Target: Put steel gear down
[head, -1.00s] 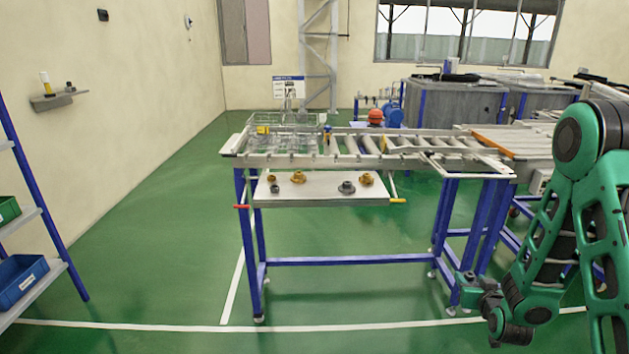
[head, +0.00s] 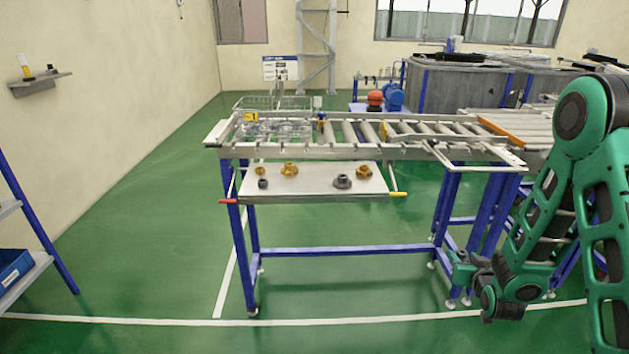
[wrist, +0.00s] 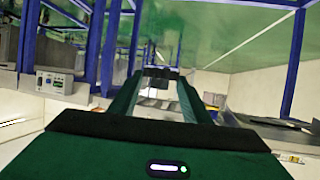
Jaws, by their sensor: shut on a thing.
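My gripper (wrist: 158,82) is shut on a small dark thing (wrist: 160,72) at its fingertips in the wrist view. It fits a steel gear, but its teeth cannot be made out. In the head view my gripper (head: 459,268) is low at the right, in front of the table's right legs and apart from the table. A grey steel gear (head: 343,181) and a smaller dark one (head: 263,184) stand on the pale shelf (head: 315,186) below the conveyor. Brass gears (head: 289,169), (head: 364,172) and a smaller brass part (head: 260,171) stand there too.
The roller conveyor table (head: 350,150) on blue legs stands ahead, with a wire basket (head: 272,103) at its left. Green floor is clear in front. A blue bin (head: 14,268) sits on a rack at the left.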

